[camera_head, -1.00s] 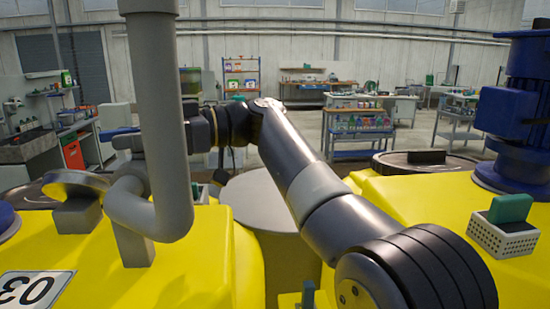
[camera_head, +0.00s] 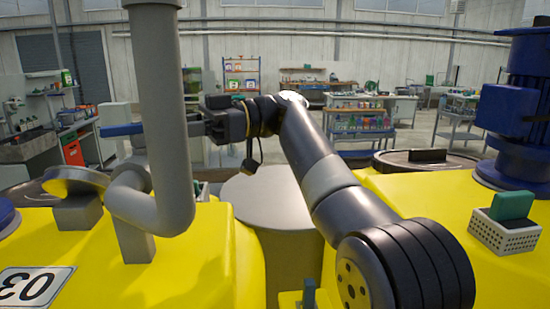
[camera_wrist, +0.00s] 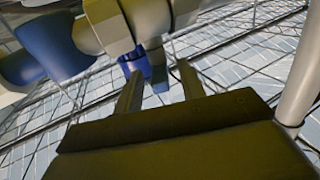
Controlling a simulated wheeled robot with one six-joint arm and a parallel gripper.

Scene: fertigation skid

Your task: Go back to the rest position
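My gripper (camera_wrist: 159,70) shows in the wrist view with its two fingers apart and nothing held between them. A blue part (camera_wrist: 158,80) shows beyond the gap; I cannot tell how far off it is. In the head view my arm reaches from the lower right to the upper left, with its wrist just right of a thick grey pipe (camera_head: 164,90). The pipe hides the gripper's fingers there. A blue bar (camera_head: 121,130) sticks out left of the pipe, apparently a lever.
Yellow tanks stand left (camera_head: 215,260) and right (camera_head: 400,215) under my arm, with a grey round drum (camera_head: 265,205) between them. A blue motor (camera_head: 515,100) and a white basket (camera_head: 503,236) with a green item (camera_head: 511,206) sit at the right. Benches and shelves stand far back.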

